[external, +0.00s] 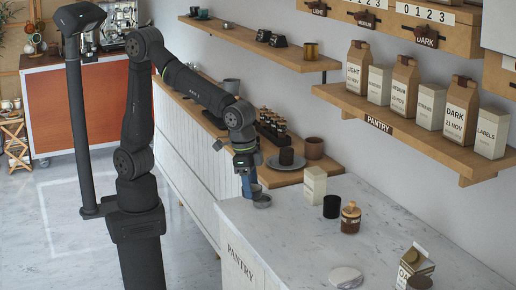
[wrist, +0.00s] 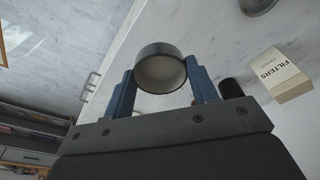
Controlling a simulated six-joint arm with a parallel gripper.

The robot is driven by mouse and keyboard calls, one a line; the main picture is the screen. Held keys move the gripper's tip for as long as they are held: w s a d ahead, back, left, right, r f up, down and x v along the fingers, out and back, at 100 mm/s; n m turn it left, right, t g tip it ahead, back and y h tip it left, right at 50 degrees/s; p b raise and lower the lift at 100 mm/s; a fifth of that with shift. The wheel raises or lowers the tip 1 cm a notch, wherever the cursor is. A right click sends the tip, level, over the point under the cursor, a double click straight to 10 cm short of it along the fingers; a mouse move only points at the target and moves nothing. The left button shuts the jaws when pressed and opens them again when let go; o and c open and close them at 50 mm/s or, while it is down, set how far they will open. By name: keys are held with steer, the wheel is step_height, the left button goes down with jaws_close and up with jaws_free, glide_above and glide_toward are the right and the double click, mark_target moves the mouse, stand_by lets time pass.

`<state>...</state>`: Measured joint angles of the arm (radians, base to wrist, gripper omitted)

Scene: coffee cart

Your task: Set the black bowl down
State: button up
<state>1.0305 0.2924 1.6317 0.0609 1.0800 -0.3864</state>
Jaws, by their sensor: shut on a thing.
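My gripper (wrist: 158,88) has blue fingers shut on the black bowl (wrist: 161,50), one on each side. The bowl has a dark outside and a pale beige inside, and its opening shows in the wrist view. In the external view my gripper (external: 249,187) is at the far-left corner of the marble counter (external: 290,225). There the bowl is small and partly hidden by the fingers, and I cannot tell if it touches the counter.
A white filters box (external: 314,187), a black cup (external: 331,207) and a lidded jar (external: 350,218) stand to the right.

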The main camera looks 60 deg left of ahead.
steer(key=s+d+f+m, duration=0.1)
steer(key=s+d, duration=0.2)
steer(key=s, duration=0.4)
glide_above(267, 232)
steer(key=f, duration=0.7)
steer(key=shift+s+a, duration=0.2)
steer(key=shift+s, duration=0.05)
steer(key=shift+f, duration=2)
steer(key=shift+f, duration=0.1)
steer(key=o, duration=0.6)
steer(key=shift+f, duration=0.1)
steer(key=shift+c, duration=0.2)
steer(key=o, duration=0.4)
steer(key=shift+o, duration=0.2)
